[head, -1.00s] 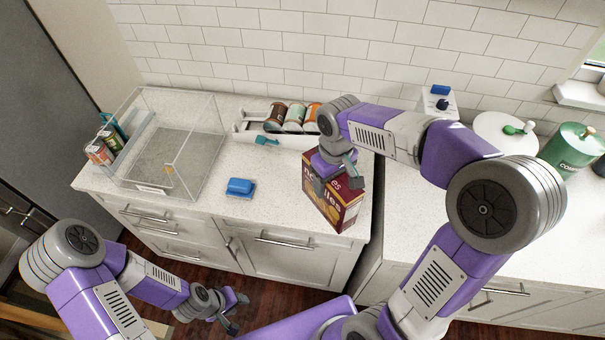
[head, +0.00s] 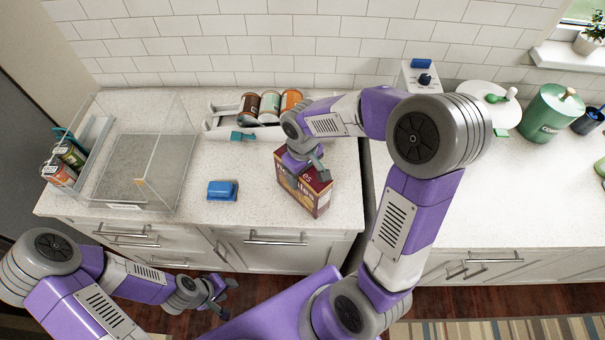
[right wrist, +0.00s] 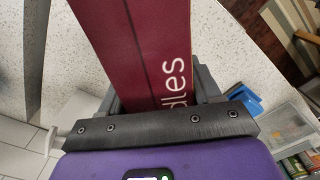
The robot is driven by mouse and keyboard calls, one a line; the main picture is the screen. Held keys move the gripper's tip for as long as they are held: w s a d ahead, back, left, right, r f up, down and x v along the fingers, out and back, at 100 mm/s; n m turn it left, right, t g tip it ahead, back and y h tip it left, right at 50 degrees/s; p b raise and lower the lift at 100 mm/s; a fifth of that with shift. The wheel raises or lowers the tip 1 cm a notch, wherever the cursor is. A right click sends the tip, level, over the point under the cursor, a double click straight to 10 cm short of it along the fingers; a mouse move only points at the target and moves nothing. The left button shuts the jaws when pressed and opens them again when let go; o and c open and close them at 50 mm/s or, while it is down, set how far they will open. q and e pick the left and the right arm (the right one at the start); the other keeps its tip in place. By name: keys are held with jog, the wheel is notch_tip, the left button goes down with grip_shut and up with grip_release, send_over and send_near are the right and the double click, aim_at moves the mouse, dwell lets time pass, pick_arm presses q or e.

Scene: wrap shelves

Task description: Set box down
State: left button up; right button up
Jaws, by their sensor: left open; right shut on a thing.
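A maroon box with white lettering ending in "les" (head: 306,192) is over the counter near its front edge, right of centre in the head view. My right gripper (head: 307,168) is shut on its upper part. In the right wrist view the box (right wrist: 135,45) fills the space between the dark fingers (right wrist: 160,95). The box is slightly turned; I cannot tell whether its bottom touches the counter. My left gripper (head: 219,297) is open and empty, low in front of the cabinets.
A clear bin (head: 135,165) stands farther left. A rack with several cans (head: 250,107) is behind. A gap divides the counters right of the box.

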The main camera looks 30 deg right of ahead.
jog(key=shift+f, duration=0.15)
jog(key=shift+f, duration=0.15)
jog(key=o, duration=1.3)
jog(key=shift+w, duration=0.1)
jog(key=shift+r, duration=0.2)
notch_tip(320, 180, up, 12)
jog(key=shift+r+p, duration=0.1)
jog(key=shift+p, duration=0.85)
